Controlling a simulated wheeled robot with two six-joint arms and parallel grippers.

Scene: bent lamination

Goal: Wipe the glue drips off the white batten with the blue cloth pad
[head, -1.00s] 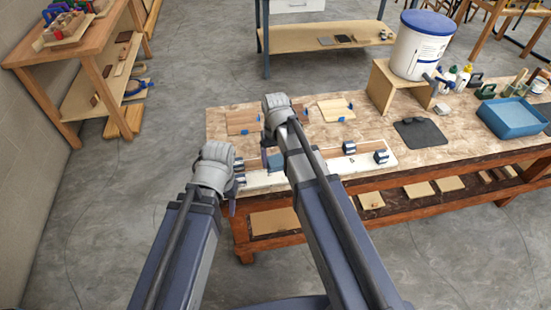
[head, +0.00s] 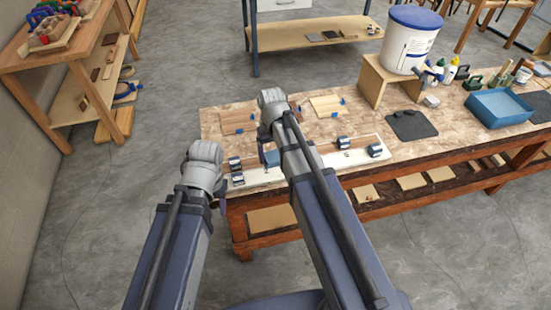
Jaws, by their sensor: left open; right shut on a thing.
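The white batten (head: 325,162) lies along the front edge of the workbench, partly hidden behind my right arm. The blue cloth pad (head: 272,158) shows just left of my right forearm, at the batten. My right gripper (head: 266,150) reaches down over the batten and is shut on the pad; its fingers are mostly hidden. I cannot tell whether the pad touches the batten. My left gripper (head: 221,196) is open and empty, beside the batten's left end and clear of it. Glue drips are too small to make out.
Dark clamps sit at the batten's left end (head: 236,164) and right part (head: 375,150). Wooden boards (head: 327,105) lie behind it. A dark mat (head: 411,125), a blue tray (head: 498,107) and a white bucket (head: 411,42) on a wooden stand (head: 385,82) are to the right.

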